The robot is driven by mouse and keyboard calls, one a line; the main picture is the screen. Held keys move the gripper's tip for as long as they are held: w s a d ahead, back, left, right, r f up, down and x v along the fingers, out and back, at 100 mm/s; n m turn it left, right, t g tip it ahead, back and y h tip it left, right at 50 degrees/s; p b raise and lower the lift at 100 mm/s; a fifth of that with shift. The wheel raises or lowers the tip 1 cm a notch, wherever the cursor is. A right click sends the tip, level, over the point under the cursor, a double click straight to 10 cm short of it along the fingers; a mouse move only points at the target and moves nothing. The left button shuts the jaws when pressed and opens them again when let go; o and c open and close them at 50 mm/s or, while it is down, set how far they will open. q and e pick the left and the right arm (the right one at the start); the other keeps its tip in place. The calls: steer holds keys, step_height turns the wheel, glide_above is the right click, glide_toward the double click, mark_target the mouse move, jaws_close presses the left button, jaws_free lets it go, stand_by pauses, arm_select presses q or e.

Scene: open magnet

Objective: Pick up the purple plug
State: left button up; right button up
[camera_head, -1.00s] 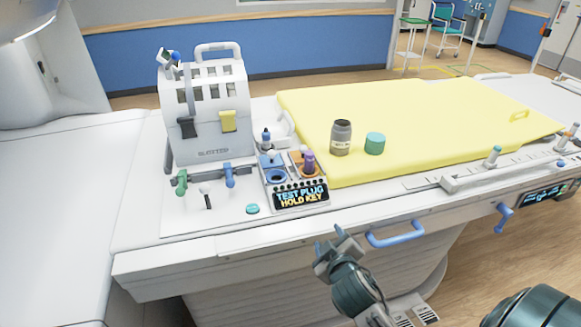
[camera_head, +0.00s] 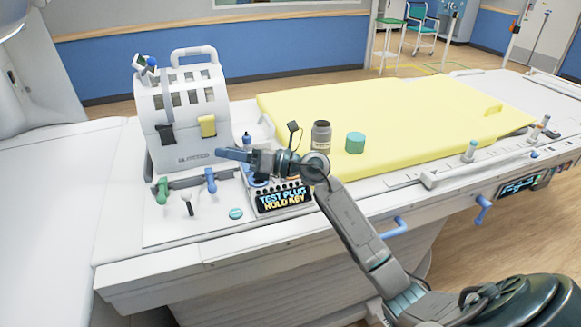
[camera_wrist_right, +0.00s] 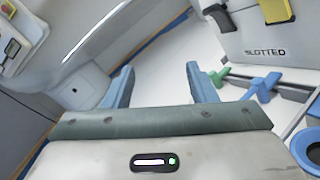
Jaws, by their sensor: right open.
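The purple plug is not visible now; my right wrist and gripper cover the part of the test panel where it stood earlier. The test panel (camera_head: 284,199) reads "TEST PLUG HOLD KEY" and sits on the white bench. My right gripper (camera_head: 226,154) reaches left across the panel in the head view, its blue fingers pointing toward the slotted box. In the right wrist view the gripper (camera_wrist_right: 158,80) is open, with nothing between its fingers. My left gripper is not in view.
A white slotted box (camera_head: 187,128) stands beyond the fingers. Green (camera_head: 162,191) and blue (camera_head: 210,181) handles stand in front of it.

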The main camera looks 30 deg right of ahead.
steer(key=w+d+f+n+g+h, duration=0.1)
steer(key=d+n+g+h, duration=0.1)
steer(key=d+g+h, duration=0.6)
steer(key=w+d+f+n+g+h, duration=0.1)
steer(key=d+h, duration=0.3)
steer(key=d, duration=0.8)
steer(key=x, duration=0.1)
steer(key=b+x, duration=0.1)
steer(key=x, duration=0.1)
steer(key=b+x, duration=0.1)
steer(key=x, duration=0.1)
steer(key=shift+s+f, duration=0.15)
steer(key=shift+s, duration=0.1)
steer(key=x, duration=0.2)
steer(key=p+x, duration=0.1)
steer(key=x, duration=0.1)
steer(key=shift+d+f, duration=0.1)
steer(key=shift+d, duration=0.1)
steer(key=shift+w+f, duration=0.15)
steer(key=shift+f, duration=0.35)
steer(key=c, duration=1)
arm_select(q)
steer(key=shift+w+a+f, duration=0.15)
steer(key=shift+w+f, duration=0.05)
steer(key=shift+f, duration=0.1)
arm_select(e)
steer(key=shift+c, duration=0.4)
